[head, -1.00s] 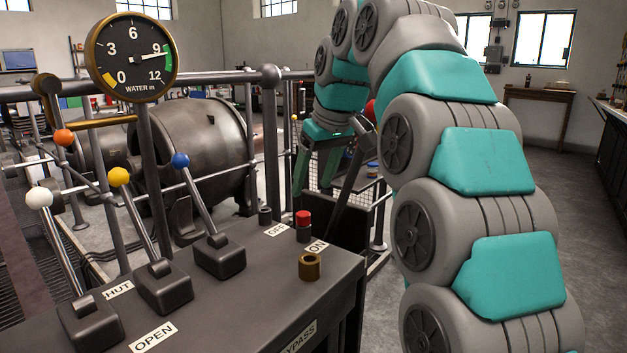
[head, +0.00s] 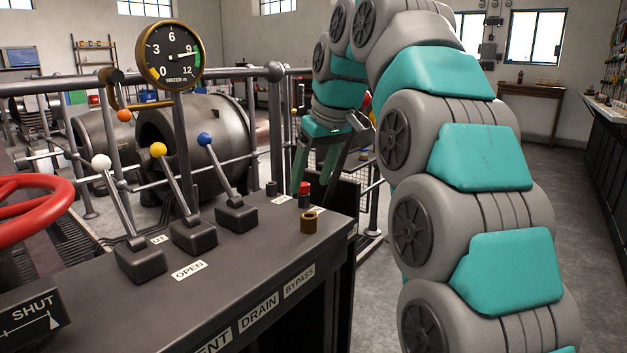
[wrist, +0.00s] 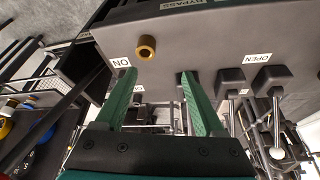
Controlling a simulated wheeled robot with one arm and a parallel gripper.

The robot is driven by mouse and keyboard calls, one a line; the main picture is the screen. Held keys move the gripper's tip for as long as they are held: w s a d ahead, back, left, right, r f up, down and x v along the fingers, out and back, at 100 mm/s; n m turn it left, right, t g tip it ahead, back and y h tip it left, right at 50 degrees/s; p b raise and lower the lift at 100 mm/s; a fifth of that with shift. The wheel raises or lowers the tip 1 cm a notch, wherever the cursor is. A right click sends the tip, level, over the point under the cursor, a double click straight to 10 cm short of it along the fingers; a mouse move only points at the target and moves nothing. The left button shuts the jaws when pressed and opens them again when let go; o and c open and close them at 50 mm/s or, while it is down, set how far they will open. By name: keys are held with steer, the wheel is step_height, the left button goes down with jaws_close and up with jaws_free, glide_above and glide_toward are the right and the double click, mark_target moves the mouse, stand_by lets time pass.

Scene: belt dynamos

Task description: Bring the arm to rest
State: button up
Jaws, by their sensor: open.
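My arm rises on the right of the head view, bends over at the top and hangs down beyond the console. My gripper (head: 313,182) points down behind the far end of the console (head: 270,248), near the red button (head: 304,188). In the wrist view my gripper (wrist: 158,76) has its two green fingers apart with nothing between them. The console top shows past the fingertips, with a brass ring (wrist: 146,47) and an ON label. I cannot tell how far the fingertips are from the console.
Levers with white (head: 101,162), yellow (head: 158,150) and blue (head: 205,139) knobs stand on the console. A water gauge (head: 170,55) rises behind them by a railing. A red handwheel (head: 35,210) is at the left. The floor (head: 535,200) at the right is clear.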

steer(key=s+d+f+m+g+h, duration=0.1)
steer(key=s+d+f, duration=0.4)
steer(key=s+f, duration=0.5)
steer(key=s+d+f+m+g, duration=0.2)
steer(key=s+d+f+m, duration=0.2)
steer(key=s+f, duration=0.6)
steer(key=s+d+f+m+g+h, duration=0.1)
steer(key=s+d+f, duration=0.5)
steer(key=s, duration=1.2)
step_height(320, 180, down, 4)
steer(key=shift+s+d+f+m+g+h, duration=0.15)
steer(key=shift+s+m+g+h, duration=0.15)
steer(key=shift+m+g, duration=0.4)
